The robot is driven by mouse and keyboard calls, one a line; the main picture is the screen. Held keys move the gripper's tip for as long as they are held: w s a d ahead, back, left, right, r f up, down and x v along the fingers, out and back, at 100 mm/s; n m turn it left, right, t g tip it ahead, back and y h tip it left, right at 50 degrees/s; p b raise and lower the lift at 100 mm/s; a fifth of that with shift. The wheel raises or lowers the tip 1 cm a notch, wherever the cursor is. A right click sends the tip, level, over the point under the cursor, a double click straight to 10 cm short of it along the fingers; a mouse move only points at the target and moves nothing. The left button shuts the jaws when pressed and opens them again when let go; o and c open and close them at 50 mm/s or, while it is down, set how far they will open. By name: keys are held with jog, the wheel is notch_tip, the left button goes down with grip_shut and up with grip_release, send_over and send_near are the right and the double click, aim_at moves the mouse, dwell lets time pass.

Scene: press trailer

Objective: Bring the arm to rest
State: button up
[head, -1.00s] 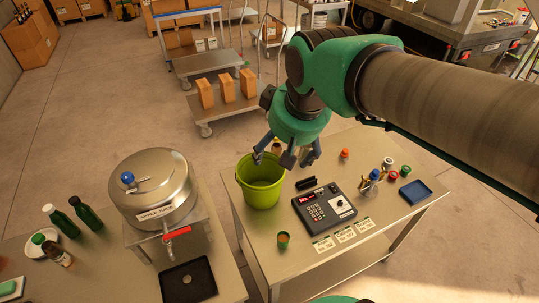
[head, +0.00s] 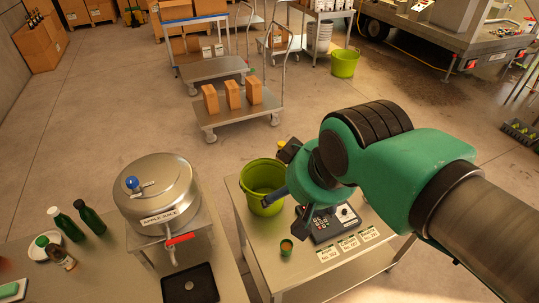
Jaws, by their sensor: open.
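My gripper (head: 285,185) is above the right-hand steel table, beside and partly over the lime-green bucket (head: 262,203). My green and dark arm reaches in from the right edge and hides the right part of that table. A grey keypad device (head: 335,222) stands on the table just under the gripper, partly covered by it.
A small cup (head: 286,247) and white label cards (head: 348,243) lie near the table's front. A steel apple juice dispenser (head: 157,193), a black tray (head: 190,283) and green bottles (head: 88,219) stand on the left table. Bare floor (head: 110,110) lies behind.

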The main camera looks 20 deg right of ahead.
notch_tip(320, 180, down, 13)
jog(key=b, duration=1.3)
jog(key=shift+f, duration=0.15)
